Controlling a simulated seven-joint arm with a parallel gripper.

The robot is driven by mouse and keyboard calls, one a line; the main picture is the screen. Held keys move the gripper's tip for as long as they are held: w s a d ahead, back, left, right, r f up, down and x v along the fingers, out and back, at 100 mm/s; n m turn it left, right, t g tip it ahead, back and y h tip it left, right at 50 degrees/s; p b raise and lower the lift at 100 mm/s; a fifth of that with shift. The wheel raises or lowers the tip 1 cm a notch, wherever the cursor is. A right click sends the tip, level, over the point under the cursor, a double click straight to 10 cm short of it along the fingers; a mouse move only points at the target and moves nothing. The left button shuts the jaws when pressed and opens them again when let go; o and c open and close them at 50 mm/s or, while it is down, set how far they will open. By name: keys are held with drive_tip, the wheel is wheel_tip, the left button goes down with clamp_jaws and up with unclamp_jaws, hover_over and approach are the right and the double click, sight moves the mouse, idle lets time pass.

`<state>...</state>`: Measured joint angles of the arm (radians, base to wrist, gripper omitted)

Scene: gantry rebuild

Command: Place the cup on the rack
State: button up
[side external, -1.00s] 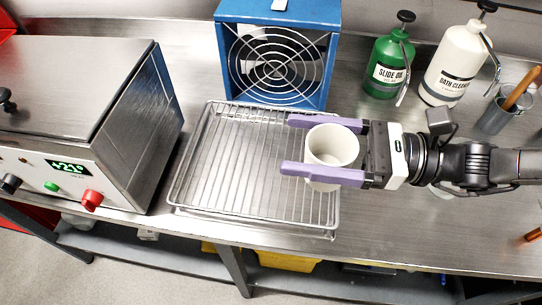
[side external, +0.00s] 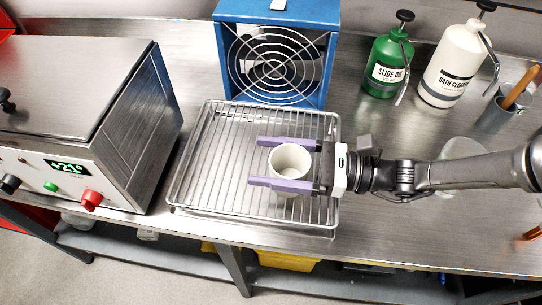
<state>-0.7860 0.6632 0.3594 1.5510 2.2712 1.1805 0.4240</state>
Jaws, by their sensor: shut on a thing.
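The white cup (side external: 291,163) is upright between the two purple fingers of my gripper (side external: 284,164), which is shut on it. The cup's open mouth faces up and looks empty. The wire rack (side external: 215,160) lies flat on the steel bench, and the cup is over its right half. Whether the cup's base touches the wires cannot be told, as the near finger hides part of its lower side. My gripper reaches in from the right, with its fingers pointing left.
A blue fan box (side external: 277,55) stands right behind the rack. A steel heating unit (side external: 85,125) with knobs is to the left. A green bottle (side external: 388,65), a white bottle (side external: 455,65) and a grey tool cup (side external: 496,117) stand at the back right. The rack's left half is clear.

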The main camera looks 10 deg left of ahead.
drive_tip(key=shift+f, duration=0.1)
drive_tip(key=o, duration=1.2)
drive_tip(key=shift+o, duration=0.2)
drive_tip(key=shift+d, duration=0.3)
drive_tip(key=d, duration=1.1)
drive_tip(key=shift+d, duration=0.2)
drive_tip(key=shift+r, duration=0.2)
